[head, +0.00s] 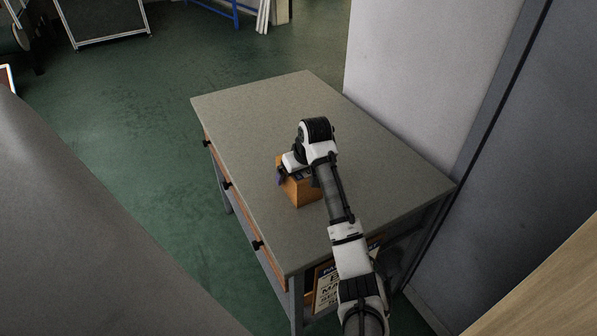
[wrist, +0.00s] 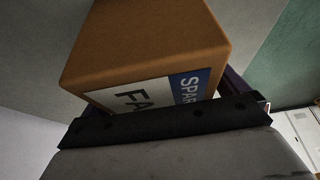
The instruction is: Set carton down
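The carton (head: 304,194) is a small brown box over the middle of the grey-topped table (head: 255,120) in the head view. In the wrist view the carton (wrist: 145,48) fills the upper middle, with a white and blue label partly readable as "SPAR" and "FA". My gripper (head: 296,174) reaches it from above and is shut on it, with a dark finger along its left side in the head view. The other finger is mostly hidden. The carton's base is at or very near the tabletop; I cannot tell whether it touches.
The tabletop around the carton is clear. A pale wall panel (head: 425,70) and a dark grey panel (head: 500,150) stand along the table's right side. Drawers with dark knobs line the left front. A printed sign (head: 328,288) sits below the near edge. Green floor (head: 130,130) is open at left.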

